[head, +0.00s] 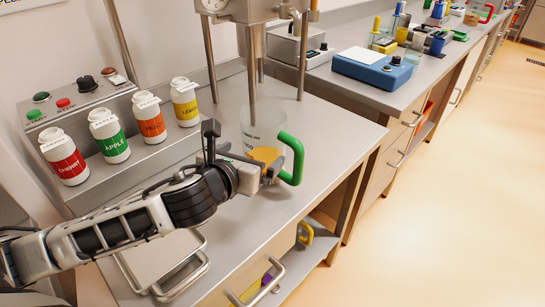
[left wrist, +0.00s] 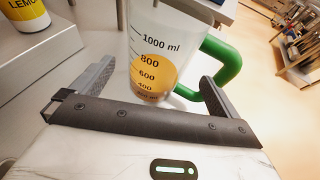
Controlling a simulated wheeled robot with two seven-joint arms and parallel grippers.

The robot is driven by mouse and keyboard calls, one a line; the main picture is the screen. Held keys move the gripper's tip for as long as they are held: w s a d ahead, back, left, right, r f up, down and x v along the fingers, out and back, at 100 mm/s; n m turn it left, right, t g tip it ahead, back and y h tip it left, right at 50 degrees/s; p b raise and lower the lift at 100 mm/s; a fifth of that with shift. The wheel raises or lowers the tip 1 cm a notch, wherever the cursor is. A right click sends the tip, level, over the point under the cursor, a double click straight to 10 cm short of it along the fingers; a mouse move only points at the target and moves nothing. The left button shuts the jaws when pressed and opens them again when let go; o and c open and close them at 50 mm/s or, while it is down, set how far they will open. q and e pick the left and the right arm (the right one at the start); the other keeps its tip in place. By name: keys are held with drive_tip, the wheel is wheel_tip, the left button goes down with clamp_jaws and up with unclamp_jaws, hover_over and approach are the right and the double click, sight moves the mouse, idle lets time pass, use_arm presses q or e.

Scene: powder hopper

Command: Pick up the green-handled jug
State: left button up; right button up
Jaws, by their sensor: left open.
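The clear jug (head: 257,128) with a green handle (head: 295,158) stands upright on the steel bench below the hopper. Its handle points right. In the left wrist view the jug (left wrist: 150,32) shows printed marks and orange-yellow powder (left wrist: 152,76) up to about the 800 mark. My left gripper (head: 240,152) is open at the jug's near side. In the left wrist view its fingers (left wrist: 158,74) lie either side of the jug's body, with the right finger close to the handle. I cannot tell whether either finger touches. My right gripper is not in view.
The hopper's metal legs (head: 300,60) stand around the jug. Several labelled bottles (head: 110,140) stand on a ledge at the left, near a button box (head: 75,98). A blue scale (head: 372,70) sits on the bench behind. The bench's right front is clear.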

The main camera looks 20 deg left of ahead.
sight(274, 153)
use_arm(q)
drive_tip(key=x, duration=0.7)
drive_tip(key=shift+r, duration=0.25)
drive_tip(key=c, duration=0.9)
drive_tip(key=shift+r, duration=0.1)
drive_tip(key=c, duration=0.3)
drive_tip(key=shift+p, duration=0.35)
